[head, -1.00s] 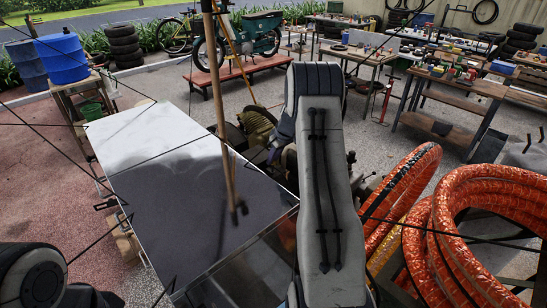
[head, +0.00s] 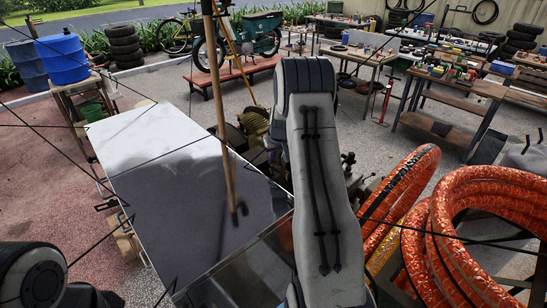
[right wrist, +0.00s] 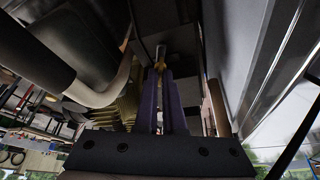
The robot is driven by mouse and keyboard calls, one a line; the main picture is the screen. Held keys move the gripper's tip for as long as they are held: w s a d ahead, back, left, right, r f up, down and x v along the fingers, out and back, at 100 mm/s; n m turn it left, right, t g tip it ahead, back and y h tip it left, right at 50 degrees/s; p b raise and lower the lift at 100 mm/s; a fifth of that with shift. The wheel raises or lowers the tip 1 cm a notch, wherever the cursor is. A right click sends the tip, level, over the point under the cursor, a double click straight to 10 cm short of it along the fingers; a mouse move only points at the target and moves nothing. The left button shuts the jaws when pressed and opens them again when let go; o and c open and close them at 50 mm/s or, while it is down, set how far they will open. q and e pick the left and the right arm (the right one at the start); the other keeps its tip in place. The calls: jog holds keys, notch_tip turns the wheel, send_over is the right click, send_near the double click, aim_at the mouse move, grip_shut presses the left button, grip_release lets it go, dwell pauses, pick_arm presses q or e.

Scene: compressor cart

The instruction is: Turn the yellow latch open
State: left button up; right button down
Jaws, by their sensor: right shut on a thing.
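My right gripper (right wrist: 160,84) shows in the right wrist view, with its two narrow bluish fingers pointing up the picture. My left gripper is out of view.
In the right wrist view a grey pipe (right wrist: 103,92) and a dark rounded body lie left of the fingers; a pale flat panel (right wrist: 240,50) stands close on the right. In the head view, orange hose coils (head: 485,230) lie right of my arm, a grey-topped surface (head: 185,195) left.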

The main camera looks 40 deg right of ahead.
jog(key=shift+a+f+m+h, duration=0.2)
jog(key=shift+m+h, duration=0.1)
jog(key=shift+m, duration=0.6)
jog(key=shift+w+f+m+g+b, duration=0.1)
jog(key=shift+m+g+b, duration=0.2)
jog(key=shift+m+b, duration=0.15)
jog(key=m+b, duration=0.1)
jog(key=b, duration=0.1)
jog(key=m+g+h+b, duration=0.1)
jog(key=m+b, duration=0.3)
jog(key=b, duration=0.1)
jog(key=shift+w+f+m+g+h, duration=0.1)
jog(key=shift+f+m+g+h, duration=0.2)
jog(key=shift+h, duration=0.1)
jog(key=shift+r+m+b, duration=0.1)
jog(key=shift+m+b, duration=0.2)
jog(key=shift+m, duration=0.05)
jog(key=shift+r+m+g+b, duration=0.15)
jog(key=shift+m+g+b, duration=0.45)
jog(key=shift+m, duration=0.5)
jog(key=shift+m+g, duration=0.3)
jog(key=shift+m, duration=0.6)
